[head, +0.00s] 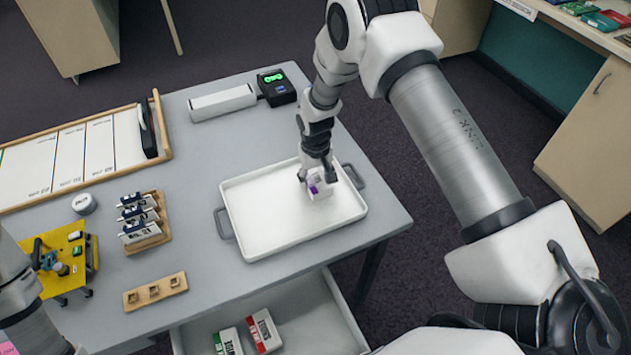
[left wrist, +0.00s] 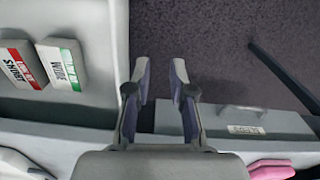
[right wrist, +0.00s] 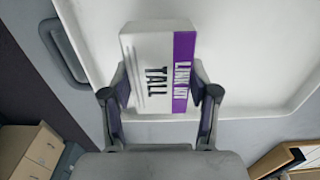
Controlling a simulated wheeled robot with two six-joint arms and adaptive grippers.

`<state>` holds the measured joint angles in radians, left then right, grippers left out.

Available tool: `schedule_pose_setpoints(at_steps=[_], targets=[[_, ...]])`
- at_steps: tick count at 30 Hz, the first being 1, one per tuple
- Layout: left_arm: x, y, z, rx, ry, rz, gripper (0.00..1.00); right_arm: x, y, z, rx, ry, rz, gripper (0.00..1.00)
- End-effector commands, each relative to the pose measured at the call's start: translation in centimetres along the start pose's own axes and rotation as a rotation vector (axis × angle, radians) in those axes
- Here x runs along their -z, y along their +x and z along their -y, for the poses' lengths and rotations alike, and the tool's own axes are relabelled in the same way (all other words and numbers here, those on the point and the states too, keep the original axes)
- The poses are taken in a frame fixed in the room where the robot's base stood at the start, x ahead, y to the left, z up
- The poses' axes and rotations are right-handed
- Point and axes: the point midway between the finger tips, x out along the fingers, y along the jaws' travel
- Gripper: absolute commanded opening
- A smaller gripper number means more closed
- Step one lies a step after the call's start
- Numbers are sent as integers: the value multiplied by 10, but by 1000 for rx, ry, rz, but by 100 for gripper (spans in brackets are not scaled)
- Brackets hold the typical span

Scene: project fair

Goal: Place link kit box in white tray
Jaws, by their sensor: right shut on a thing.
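The link kit box (head: 321,187) is white with a purple stripe. The tray lies on the grey table and also shows behind the box in the right wrist view (right wrist: 245,85). I cannot tell whether the box touches the tray floor. My left gripper (left wrist: 161,78) is open and empty, beside an open drawer.
The open drawer (head: 306,305) below the table holds a red-striped box (head: 264,331) and a green-striped box (head: 229,342). A wooden rack (head: 148,222), a slotted wooden block (head: 155,291) and a yellow fixture (head: 67,262) stand left of the tray. A black device (head: 276,87) stands behind.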

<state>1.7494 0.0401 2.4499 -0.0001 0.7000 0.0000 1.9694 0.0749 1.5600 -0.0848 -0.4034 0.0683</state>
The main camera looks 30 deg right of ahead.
Motion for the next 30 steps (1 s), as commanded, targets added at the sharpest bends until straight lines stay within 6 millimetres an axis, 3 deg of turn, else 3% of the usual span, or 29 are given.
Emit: schedule_pose_setpoints(at_steps=[4, 15, 16, 17, 18, 30], targets=[[0, -10, 0, 0, 0, -1, 23, -3, 23, 1, 0, -2, 7, 23], [0, -4, 0, 0, 0, 0, 23, -3, 32, 1, 0, -2, 4, 23], [0, -6, 0, 0, 0, 0, 23, -3, 30, 1, 0, -2, 4, 70], [0, -6, 0, 0, 0, 0, 23, -3, 30, 1, 0, -3, 4, 81], [0, -6, 0, 0, 0, 0, 23, -3, 30, 1, 0, -3, 5, 85], [0, -7, 0, 0, 0, -1, 23, -2, 21, 2, 0, -2, 3, 85]])
